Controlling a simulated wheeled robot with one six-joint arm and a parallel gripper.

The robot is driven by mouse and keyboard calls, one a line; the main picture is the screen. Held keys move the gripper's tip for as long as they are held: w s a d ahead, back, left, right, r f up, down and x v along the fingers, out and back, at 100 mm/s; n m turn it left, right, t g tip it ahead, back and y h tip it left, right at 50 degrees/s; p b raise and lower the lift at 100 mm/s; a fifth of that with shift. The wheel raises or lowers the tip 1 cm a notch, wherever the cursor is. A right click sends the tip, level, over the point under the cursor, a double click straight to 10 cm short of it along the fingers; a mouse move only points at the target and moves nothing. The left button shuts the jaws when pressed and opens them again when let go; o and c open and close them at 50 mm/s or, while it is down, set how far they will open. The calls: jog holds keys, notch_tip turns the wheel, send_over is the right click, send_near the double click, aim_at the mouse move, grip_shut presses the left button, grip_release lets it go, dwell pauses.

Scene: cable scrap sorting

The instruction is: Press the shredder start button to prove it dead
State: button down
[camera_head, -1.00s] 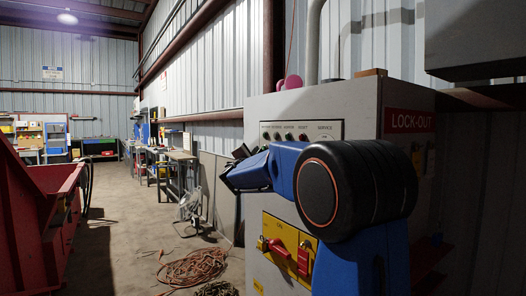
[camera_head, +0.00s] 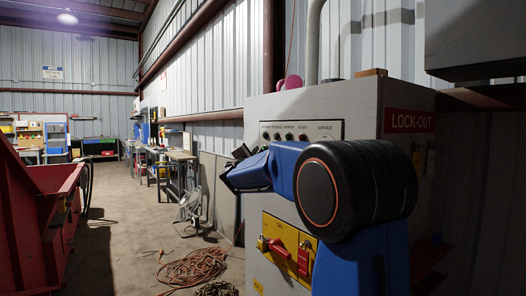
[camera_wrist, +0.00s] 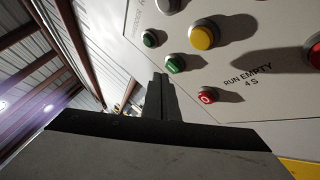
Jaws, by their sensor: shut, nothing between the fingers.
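The grey control cabinet (camera_head: 365,97) stands at the right in the head view, with a row of small controls on its front panel. In the wrist view the panel (camera_wrist: 250,25) fills the upper right. It carries a green button (camera_wrist: 175,64), a red button marked 0 (camera_wrist: 208,96), a yellow button (camera_wrist: 204,37) and a dark green one (camera_wrist: 150,39). My gripper (camera_wrist: 160,82) is shut and empty, its fingertips just below and left of the green button. I cannot tell whether they touch the panel. In the head view my arm hides part of the cabinet front.
A yellow plate with red lockout parts (camera_head: 277,247) is on the cabinet's lower front. A red bin (camera_head: 40,200) stands at the left. Orange cable (camera_head: 193,268) lies coiled on the floor. Workbenches (camera_head: 178,157) line the wall behind.

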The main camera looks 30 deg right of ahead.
jog(key=shift+d, duration=0.1)
dwell(0.3)
jog(key=shift+d, duration=0.35)
jog(key=shift+d, duration=0.45)
dwell(0.8)
jog(key=shift+a, duration=0.85)
jog(key=shift+a, duration=0.15)
jog(key=a, duration=0.4)
jog(key=shift+s+a, duration=0.1)
jog(key=shift+a, duration=0.25)
dwell(0.9)
